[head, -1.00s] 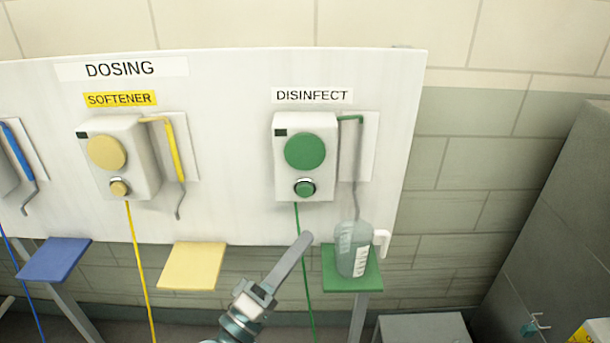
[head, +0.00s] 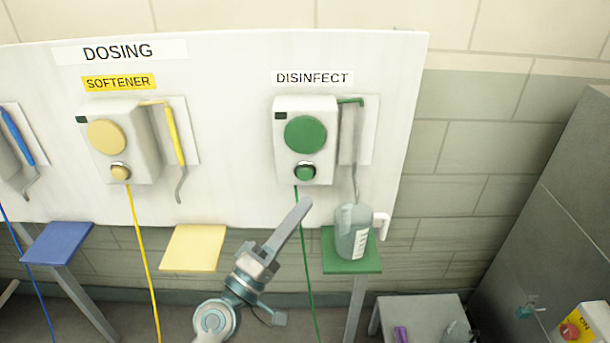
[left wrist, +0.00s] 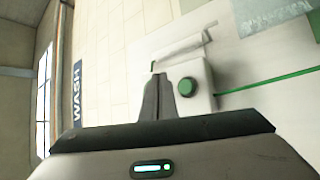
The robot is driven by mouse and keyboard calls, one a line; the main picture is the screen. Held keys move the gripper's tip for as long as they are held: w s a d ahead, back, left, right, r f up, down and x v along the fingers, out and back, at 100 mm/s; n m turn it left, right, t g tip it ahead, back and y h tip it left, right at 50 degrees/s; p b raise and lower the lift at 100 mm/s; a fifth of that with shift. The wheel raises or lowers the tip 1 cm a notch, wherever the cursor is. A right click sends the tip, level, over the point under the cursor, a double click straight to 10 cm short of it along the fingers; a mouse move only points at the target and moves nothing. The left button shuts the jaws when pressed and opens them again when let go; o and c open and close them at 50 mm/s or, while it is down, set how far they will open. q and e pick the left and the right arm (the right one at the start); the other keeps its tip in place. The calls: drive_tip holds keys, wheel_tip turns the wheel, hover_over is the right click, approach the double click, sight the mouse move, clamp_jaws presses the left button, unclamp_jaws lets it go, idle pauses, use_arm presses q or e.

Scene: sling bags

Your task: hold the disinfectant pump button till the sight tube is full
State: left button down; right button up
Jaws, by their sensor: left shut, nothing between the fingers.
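The white disinfectant pump (head: 320,153) is on the panel under the "DISINFECT" label, with a large green disc (head: 305,134) and a small green button (head: 305,171) below it. The button also shows in the left wrist view (left wrist: 187,87). A green pipe with a thin grey tube (head: 355,181) runs down beside the pump into a translucent jug (head: 350,240) on a green shelf (head: 345,266). I cannot make out a fill level in the tube. My left gripper (head: 304,204) is shut and empty, its tip below the button and apart from it. My right gripper is out of view.
A yellow softener pump (head: 143,150) and yellow shelf (head: 193,248) are to the left, with a blue shelf (head: 57,242) farther left. A green hose (head: 308,270) hangs behind my left gripper. A grey cabinet (head: 560,210) stands at the right.

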sight(311, 171)
use_arm(q)
drive_tip(key=shift+w+b, duration=0.6)
drive_tip(key=shift+w, duration=2.35)
drive_tip(key=shift+w, duration=0.2)
drive_tip(key=shift+w+b, duration=0.25)
drive_tip(key=shift+b, duration=0.05)
drive_tip(key=shift+w, duration=0.4)
idle(0.6)
drive_tip(key=shift+s, duration=0.1)
idle(2.9)
drive_tip(key=shift+s, duration=0.75)
